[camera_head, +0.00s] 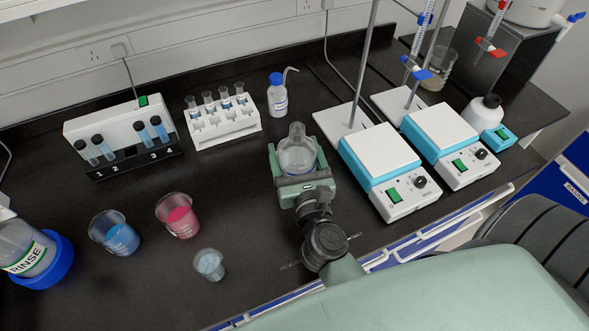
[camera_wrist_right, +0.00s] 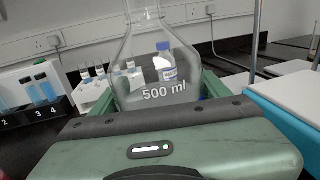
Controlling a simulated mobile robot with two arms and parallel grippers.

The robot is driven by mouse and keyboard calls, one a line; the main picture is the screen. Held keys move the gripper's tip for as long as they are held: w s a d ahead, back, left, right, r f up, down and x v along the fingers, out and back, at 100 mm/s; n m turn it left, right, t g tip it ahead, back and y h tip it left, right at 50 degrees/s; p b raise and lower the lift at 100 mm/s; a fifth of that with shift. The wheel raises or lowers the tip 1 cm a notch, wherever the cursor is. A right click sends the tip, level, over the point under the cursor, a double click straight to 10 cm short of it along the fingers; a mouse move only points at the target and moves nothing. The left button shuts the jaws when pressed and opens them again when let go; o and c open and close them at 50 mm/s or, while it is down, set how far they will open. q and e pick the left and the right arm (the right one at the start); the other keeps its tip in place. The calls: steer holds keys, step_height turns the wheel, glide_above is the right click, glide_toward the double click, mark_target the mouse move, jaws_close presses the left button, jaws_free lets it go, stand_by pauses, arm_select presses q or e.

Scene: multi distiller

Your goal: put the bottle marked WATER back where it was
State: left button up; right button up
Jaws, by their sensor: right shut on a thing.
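My right gripper (camera_head: 296,160) is shut on a clear glass flask (camera_head: 297,158) at the middle of the counter. In the right wrist view the flask (camera_wrist_right: 150,60) is upright between the fingers and reads "500 ml". I cannot tell whether its base touches the counter. A small bottle with a blue cap and bent spout (camera_head: 278,98) stands upright behind it, apart from the gripper. It also shows through the flask glass in the right wrist view (camera_wrist_right: 168,66). Its label is too small to read surely as WATER. My left gripper is out of view.
A white tube rack (camera_head: 221,125) and a numbered cuvette stand (camera_head: 125,140) stand left. Two stirrer plates (camera_head: 390,168) (camera_head: 450,140) are right. Blue (camera_head: 121,240), pink (camera_head: 180,218) and small (camera_head: 210,264) beakers and a RINSE container (camera_head: 28,252) are front left.

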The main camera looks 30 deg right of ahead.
steer(key=shift+f+b, duration=1.25)
steer(key=shift+f, duration=1)
steer(key=shift+f, duration=0.15)
steer(key=o, duration=2.1)
steer(key=shift+f, duration=0.1)
steer(key=shift+r, duration=0.25)
steer(key=b+v, duration=0.1)
steer(key=v, duration=0.2)
steer(key=b+v, duration=0.2)
steer(key=v, duration=0.2)
steer(key=b+v, duration=0.2)
steer(key=v, duration=0.2)
steer(key=shift+s+f, duration=0.25)
steer(key=shift+s+a+r, duration=0.1)
steer(key=shift+s+r, duration=0.1)
steer(key=shift+s, duration=0.15)
